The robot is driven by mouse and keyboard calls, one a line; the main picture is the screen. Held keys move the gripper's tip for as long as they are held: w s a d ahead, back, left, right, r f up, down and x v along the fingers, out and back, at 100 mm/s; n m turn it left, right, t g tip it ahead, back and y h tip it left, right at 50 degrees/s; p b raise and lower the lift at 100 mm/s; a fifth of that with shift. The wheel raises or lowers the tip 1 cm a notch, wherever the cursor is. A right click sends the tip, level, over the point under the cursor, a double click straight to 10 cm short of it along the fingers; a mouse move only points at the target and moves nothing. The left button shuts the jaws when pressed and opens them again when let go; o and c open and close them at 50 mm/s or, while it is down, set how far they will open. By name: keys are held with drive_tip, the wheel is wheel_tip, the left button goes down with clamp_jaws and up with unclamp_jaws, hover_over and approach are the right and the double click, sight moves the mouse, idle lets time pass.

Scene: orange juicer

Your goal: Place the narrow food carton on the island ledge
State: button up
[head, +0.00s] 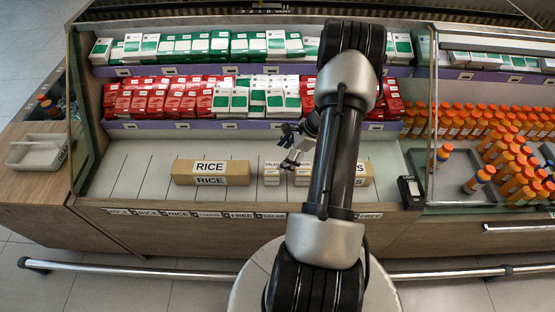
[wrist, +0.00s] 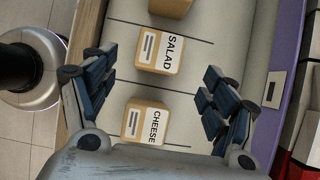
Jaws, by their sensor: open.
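Two small narrow cartons stand side by side on the pale counter, a SALAD carton (head: 271,173) and, to its right, a CHEESE carton (wrist: 145,122) in the wrist view. The SALAD carton also shows in the wrist view (wrist: 160,50). They look alike in size; I cannot tell which one the task calls narrow. My gripper (head: 291,148) is open and empty above them. In the wrist view its fingers (wrist: 152,82) are spread on either side, with both cartons between or just beyond them. My arm hides part of the counter in the head view.
A longer RICE carton (head: 210,173) stands left; another carton (head: 358,174) is partly behind my arm. Shelves of red and green boxes (head: 180,95) rise behind. Orange-capped bottles (head: 480,180) stand right. A pale tray (head: 40,152) sits on the left wooden surface.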

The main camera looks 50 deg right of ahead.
drive_tip(key=w+a+r+n+g+h, duration=0.1)
drive_tip(key=w+a+r+n, duration=0.2)
drive_tip(key=a+r+n, duration=0.55)
drive_tip(key=w+a+r+n+g, duration=0.15)
drive_tip(key=a+r+n, duration=0.25)
drive_tip(key=a+r, duration=0.8)
drive_tip(key=s+a+r+n+h, duration=0.2)
drive_tip(key=s+a+r+n, duration=0.4)
drive_tip(key=a+r+n, duration=0.5)
drive_tip(key=s+a+r+n+t, duration=0.1)
drive_tip(key=s+a+r+n, duration=0.1)
drive_tip(key=s, duration=0.3)
drive_tip(key=s+a+r+n+t, duration=0.1)
drive_tip(key=s+a+r+n, duration=0.1)
drive_tip(key=s, duration=0.3)
drive_tip(key=shift+n+h, duration=0.35)
drive_tip(key=shift+h, duration=0.05)
drive_tip(key=shift+w+a+t, duration=0.1)
drive_tip(key=shift+t, duration=0.15)
